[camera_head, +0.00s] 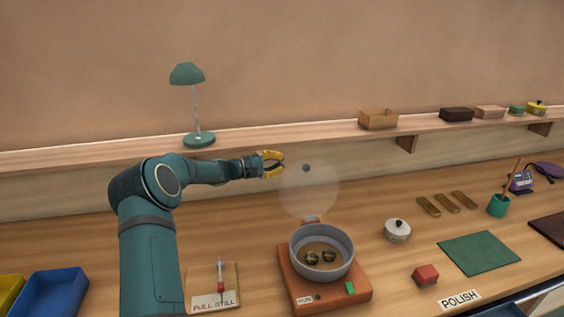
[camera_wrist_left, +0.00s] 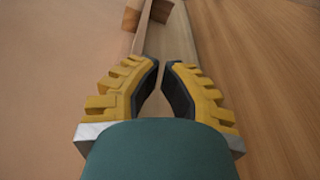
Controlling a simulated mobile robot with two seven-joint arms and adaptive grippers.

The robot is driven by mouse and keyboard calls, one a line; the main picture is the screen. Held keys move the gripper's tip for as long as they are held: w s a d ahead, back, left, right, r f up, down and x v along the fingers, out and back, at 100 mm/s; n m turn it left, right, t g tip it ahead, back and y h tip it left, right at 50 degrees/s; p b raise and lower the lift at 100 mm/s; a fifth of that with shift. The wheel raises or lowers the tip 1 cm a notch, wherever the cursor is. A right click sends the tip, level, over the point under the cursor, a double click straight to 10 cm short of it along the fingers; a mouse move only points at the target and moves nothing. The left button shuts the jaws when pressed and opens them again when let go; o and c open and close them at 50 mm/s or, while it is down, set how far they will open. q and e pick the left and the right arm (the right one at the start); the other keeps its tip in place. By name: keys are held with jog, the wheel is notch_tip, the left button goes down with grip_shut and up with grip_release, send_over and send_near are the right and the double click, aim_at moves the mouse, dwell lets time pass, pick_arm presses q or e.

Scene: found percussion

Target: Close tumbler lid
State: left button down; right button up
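The tumbler is a grey bowl (camera_head: 296,265) on an orange base (camera_head: 343,302), with a few dark stones inside. Its clear, round lid (camera_head: 309,190) stands raised at the bowl's back, with a small dark knob (camera_head: 306,168) near its top. My left gripper (camera_head: 283,164) is just left of the lid's upper edge and knob, apparently not touching them. In the left wrist view, its yellow fingers (camera_wrist_left: 162,64) are partly open with a narrow, empty gap. The lid cannot be made out in that view. My right gripper is not in view.
A shelf (camera_head: 300,139) runs behind, carrying a green lamp (camera_head: 197,100) and several boxes. A white lidded pot (camera_head: 397,231) and red block (camera_head: 425,274) stand right of the tumbler. A board with a small lever (camera_head: 221,275) lies left of it.

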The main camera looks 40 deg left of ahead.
pick_arm(q)
jog(key=w+d, duration=0.3)
jog(key=d, duration=0.3)
jog(key=shift+w+d+r+p, duration=0.2)
jog(key=shift+w+r+p, duration=0.1)
jog(key=shift+p, duration=0.15)
jog(key=shift+f, duration=0.1)
